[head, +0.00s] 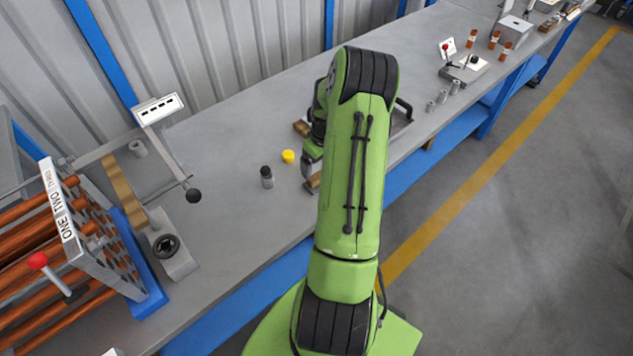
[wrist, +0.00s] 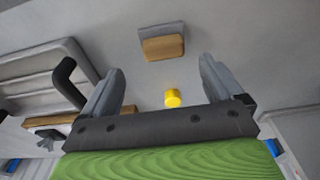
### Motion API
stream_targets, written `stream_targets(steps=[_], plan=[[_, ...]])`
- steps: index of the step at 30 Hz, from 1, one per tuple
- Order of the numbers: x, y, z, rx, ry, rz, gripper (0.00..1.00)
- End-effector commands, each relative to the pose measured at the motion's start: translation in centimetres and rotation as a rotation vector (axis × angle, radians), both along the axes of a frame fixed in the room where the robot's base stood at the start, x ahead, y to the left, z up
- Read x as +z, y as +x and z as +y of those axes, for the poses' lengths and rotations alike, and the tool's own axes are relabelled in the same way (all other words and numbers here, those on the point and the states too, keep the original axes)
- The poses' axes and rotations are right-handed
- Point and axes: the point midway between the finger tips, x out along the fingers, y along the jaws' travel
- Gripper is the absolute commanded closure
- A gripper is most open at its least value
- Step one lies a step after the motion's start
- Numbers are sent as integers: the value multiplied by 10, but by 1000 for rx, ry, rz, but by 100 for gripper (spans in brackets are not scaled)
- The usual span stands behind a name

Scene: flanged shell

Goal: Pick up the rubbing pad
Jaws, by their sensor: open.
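In the wrist view, a small block with a grey upper part and a tan lower part, which looks like the rubbing pad (wrist: 163,47), lies on the grey bench top. It shows beyond and between the two fingertips of my gripper (wrist: 160,82). In the head view, my gripper (head: 312,168) is low over the bench, partly hidden by my arm. Two brown pieces show there, one behind the gripper (head: 301,128) and one at its front (head: 313,184); I cannot tell which is the pad.
A yellow cap (head: 288,156) and a dark-capped bottle (head: 267,177) stand left of the gripper; the cap also shows in the wrist view (wrist: 172,98). A black handle (wrist: 68,80) rises at the left there. A rack of copper-coloured rods (head: 60,250) fills the bench's left end.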

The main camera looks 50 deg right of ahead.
Motion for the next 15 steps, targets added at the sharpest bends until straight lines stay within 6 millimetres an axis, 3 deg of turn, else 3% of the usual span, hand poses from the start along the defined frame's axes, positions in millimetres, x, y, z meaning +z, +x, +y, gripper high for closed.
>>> stream_targets(steps=[9, 15], plan=[[-50, 7, 2, -1, 1, 0, 6], [-57, 8, 2, 0, -1, -1, 6]])
